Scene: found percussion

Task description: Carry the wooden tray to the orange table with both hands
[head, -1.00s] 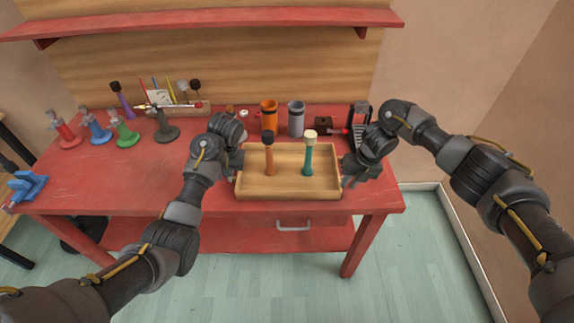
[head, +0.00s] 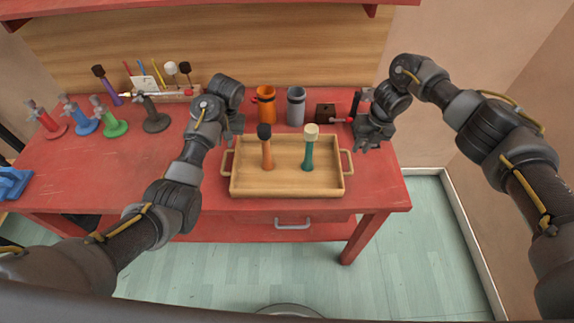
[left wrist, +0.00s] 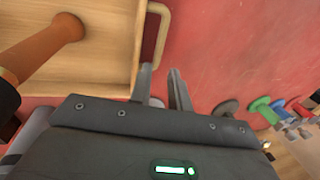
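The wooden tray (head: 250,185) lies flat near the front edge of a red table (head: 110,185). It holds two upright mallets: an orange-handled one with a dark head (head: 267,155) and a teal-handled one with a cream head (head: 308,155). Both tray handles are free. My left gripper (head: 233,132) is open and empty, just behind the tray's left handle (head: 226,162). The left wrist view shows its spread fingers (left wrist: 160,74) beside that handle (left wrist: 163,28). My right gripper (head: 371,146) looks open and empty, behind and right of the tray's right handle (head: 347,162).
An orange cup (head: 265,105) and a grey cup (head: 296,106) stand behind the tray, with a dark box (head: 326,113) to their right. Red, blue, green and dark stands (head: 114,122) line the left back. The table's left front is mostly clear. Floor (head: 300,265) shows in front.

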